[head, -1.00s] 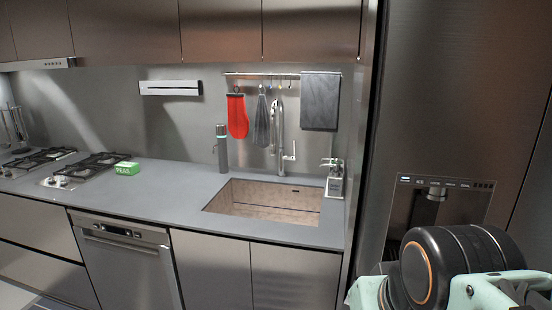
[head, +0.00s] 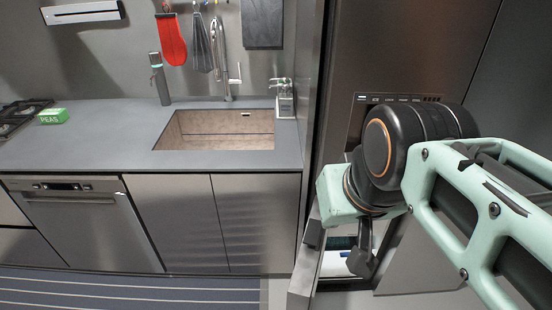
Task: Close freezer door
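The tall dark steel fridge-freezer (head: 420,50) stands on the right with a dispenser panel on its front. Low down, the freezer door (head: 303,272) juts out from the left side of the unit and stands open. A pale, lit interior (head: 336,264) shows between the door and the rest of the unit. My gripper (head: 362,262) hangs below my mint-green wrist, to the right of the door and in front of the opening. Its fingers are dark and small, so I cannot tell if they are open, or whether they touch anything. My arm hides part of the freezer front.
A counter (head: 100,140) with a sink (head: 222,128) runs along the left. A soap dispenser (head: 285,98) stands near the fridge side. Below are a dishwasher (head: 85,225) and closed cabinets. A striped runner (head: 130,288) lies on the floor at the lower left.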

